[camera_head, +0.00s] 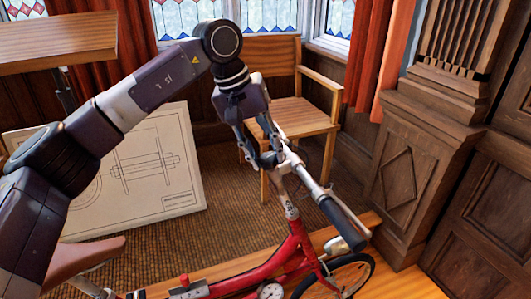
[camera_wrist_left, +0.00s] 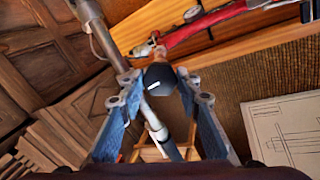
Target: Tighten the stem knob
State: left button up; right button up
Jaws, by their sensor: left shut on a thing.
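The stem knob (camera_wrist_left: 160,77) is black with a white mark and sits between the fingertips of my left gripper (camera_wrist_left: 159,84) in the left wrist view. In the head view my left gripper (camera_head: 267,158) is at the top of the bicycle's stem (camera_head: 289,203), shut on the knob, which its fingers largely hide there. The silver handlebar (camera_head: 304,177) runs past the fingers to a dark grip (camera_head: 343,222). The red bicycle frame (camera_head: 291,251) stands below. My right gripper is not in view.
A wooden chair (camera_head: 296,114) stands close behind the handlebar. A drawing board (camera_head: 190,150) leans at the left behind my arm, with a wooden tabletop (camera_head: 45,40) above it. Dark carved panelling (camera_head: 420,165) stands at the right. Carpet (camera_head: 225,225) lies open between board and bicycle.

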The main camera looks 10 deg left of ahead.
pick_arm(q)
jog(key=shift+w+r+m, duration=0.1)
jog(key=shift+r+m, duration=0.1)
jog(key=shift+m, duration=0.4)
jog(key=o, duration=1.2)
jog(key=shift+f, duration=0.1)
jog(key=shift+c, duration=0.2)
jog(key=v, duration=1.2)
